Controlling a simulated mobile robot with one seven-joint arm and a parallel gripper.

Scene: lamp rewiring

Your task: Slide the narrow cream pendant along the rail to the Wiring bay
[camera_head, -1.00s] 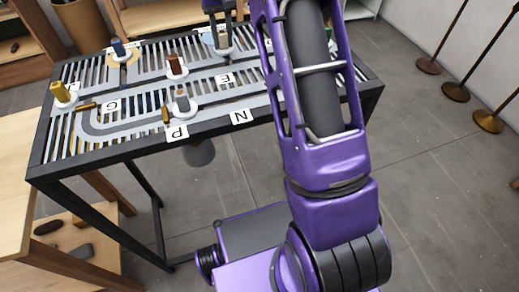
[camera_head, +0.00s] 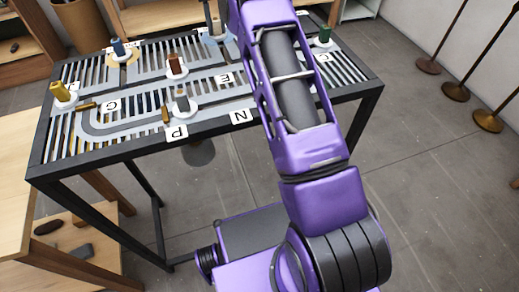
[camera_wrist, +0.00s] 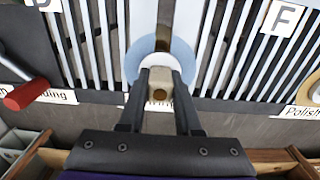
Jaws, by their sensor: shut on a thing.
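My gripper (camera_wrist: 160,80) is shut on a cream knob (camera_wrist: 159,92) in the wrist view. The knob stands in a pale blue-white ring (camera_wrist: 181,48) over a slot in the slatted rail table. A label partly hidden behind the fingers, showing letters like "irin" (camera_wrist: 160,105), lies at the table edge by the knob. In the head view the pale ring and knob (camera_head: 217,38) are at the far edge of the table (camera_head: 95,158), mostly hidden by my arm. Any shade hanging below this knob is hidden.
Other knobs stand in the rails: blue (camera_head: 118,48), brown (camera_head: 175,65), grey (camera_head: 181,101), yellow (camera_head: 60,91) and green (camera_head: 323,37). A grey shade (camera_head: 198,152) hangs under the table. A red-ended handle (camera_wrist: 25,97) is left of my gripper, and a "Polish" label (camera_wrist: 302,112) is right.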

